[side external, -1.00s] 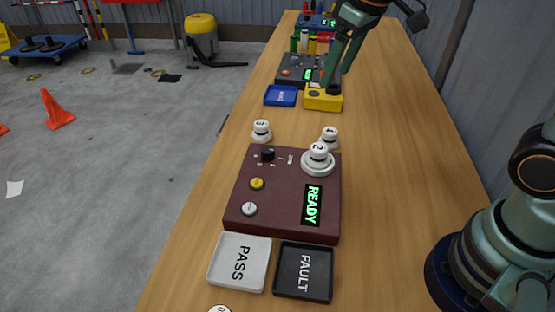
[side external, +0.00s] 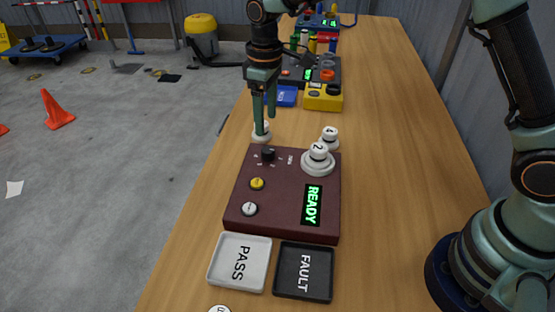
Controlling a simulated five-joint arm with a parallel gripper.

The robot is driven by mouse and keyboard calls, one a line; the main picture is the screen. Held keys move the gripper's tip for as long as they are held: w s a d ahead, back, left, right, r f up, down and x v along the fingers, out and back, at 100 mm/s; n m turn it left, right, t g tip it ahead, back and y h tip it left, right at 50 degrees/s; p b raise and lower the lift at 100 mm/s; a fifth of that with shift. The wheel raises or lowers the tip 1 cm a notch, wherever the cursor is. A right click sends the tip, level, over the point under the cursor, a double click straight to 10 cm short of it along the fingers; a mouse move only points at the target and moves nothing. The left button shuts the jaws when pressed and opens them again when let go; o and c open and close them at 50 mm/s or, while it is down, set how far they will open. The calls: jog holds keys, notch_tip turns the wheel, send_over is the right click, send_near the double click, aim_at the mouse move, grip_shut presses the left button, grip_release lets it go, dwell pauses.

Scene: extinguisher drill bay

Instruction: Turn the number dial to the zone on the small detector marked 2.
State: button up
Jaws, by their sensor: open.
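The small white detector marked 2 (side external: 318,151) sits on a round white base at the back right corner of the maroon tester box (side external: 283,206). The number dial (side external: 268,154) is a small black knob near the box's back left, with tiny marks around it that I cannot read. My gripper (side external: 265,125) is open and points down just behind the dial, at another small white detector (side external: 261,138) standing on the table. My fingers partly hide that detector and its mark. I cannot tell whether they touch it.
A detector marked 4 (side external: 329,138) stands behind the box. The box has a yellow button (side external: 257,184), a white button (side external: 249,209) and a READY display (side external: 312,205). PASS (side external: 240,262) and FAULT (side external: 304,272) trays lie in front.

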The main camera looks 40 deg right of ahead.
aim_at(268, 150)
jog(key=f, duration=0.9)
jog(key=shift+w+d+f, duration=0.15)
jog(key=shift+d+f, duration=0.1)
grip_shut()
